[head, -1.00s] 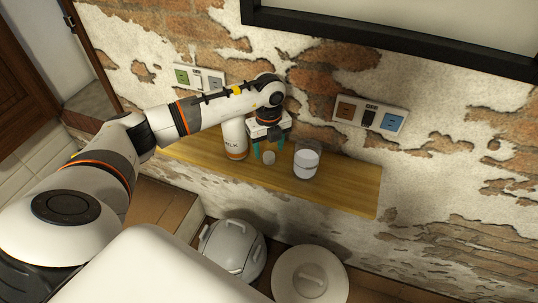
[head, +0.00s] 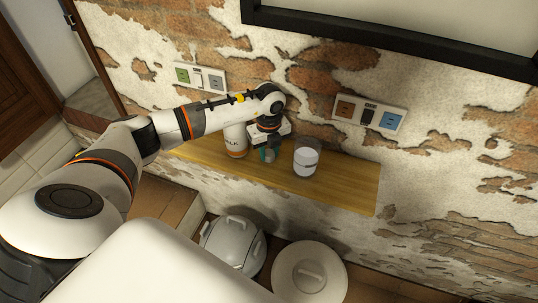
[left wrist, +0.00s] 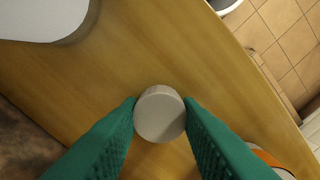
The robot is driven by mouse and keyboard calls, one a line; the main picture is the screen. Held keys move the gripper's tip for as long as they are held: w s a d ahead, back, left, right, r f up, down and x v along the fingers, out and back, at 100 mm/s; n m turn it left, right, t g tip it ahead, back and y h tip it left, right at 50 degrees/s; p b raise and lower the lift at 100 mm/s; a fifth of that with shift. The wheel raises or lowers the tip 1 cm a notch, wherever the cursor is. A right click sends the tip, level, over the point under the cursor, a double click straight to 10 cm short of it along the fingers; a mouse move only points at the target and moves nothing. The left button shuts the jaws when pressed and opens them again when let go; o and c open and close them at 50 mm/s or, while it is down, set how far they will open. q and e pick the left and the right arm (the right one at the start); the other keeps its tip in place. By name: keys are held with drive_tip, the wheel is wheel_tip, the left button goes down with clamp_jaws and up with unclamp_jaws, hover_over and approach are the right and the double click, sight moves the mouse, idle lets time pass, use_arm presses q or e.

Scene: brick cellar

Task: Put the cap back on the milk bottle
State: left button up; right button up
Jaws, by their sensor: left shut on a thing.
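The white milk bottle (head: 236,141) stands upright on the wooden shelf, partly hidden by my left arm; a bit of it with an orange band shows at the lower right of the left wrist view (left wrist: 270,158). The round greyish-white cap (left wrist: 159,114) is between the green fingers of my left gripper (left wrist: 160,110), which is shut on it. In the head view the gripper (head: 268,155) is just right of the bottle, and the cap is at shelf level or close above it; I cannot tell which. My right gripper is not in view.
A glass of milk (head: 306,160) stands on the shelf (head: 350,185) right of the gripper. The shelf's right end is clear. Brick wall with socket panels (head: 370,114) rises behind. A white pot (head: 232,243) and a round lid (head: 309,273) are below.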

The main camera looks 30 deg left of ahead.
sight(269, 153)
use_arm(q)
wheel_tip(269, 153, up, 9)
drive_tip(key=shift+f+b, duration=0.15)
drive_tip(key=shift+b, duration=1.1)
drive_tip(key=shift+r, duration=0.65)
